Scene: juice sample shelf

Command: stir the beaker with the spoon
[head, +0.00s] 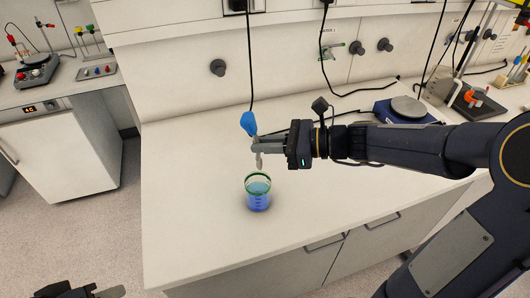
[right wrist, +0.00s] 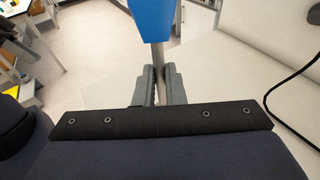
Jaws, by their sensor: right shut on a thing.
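A clear beaker (head: 258,196) with a green rim and blue liquid stands upright on the white bench. My right gripper (head: 259,145) is shut on the spoon, just above and behind the beaker in the head view. The spoon's blue handle (head: 248,124) sticks up above the fingers, and its grey lower end (head: 259,161) hangs below them, above the beaker's opening. In the right wrist view the blue handle (right wrist: 151,18) and its grey shaft run between the two fingers (right wrist: 160,85). My left gripper (head: 95,292) shows only partly at the bottom left edge; its jaws are not clear.
The white bench top (head: 190,190) is clear around the beaker. A blue and grey scale-like device (head: 405,108) stands at the back right, and a stand with small coloured parts (head: 475,98) is beyond it. A black cable hangs along the back wall.

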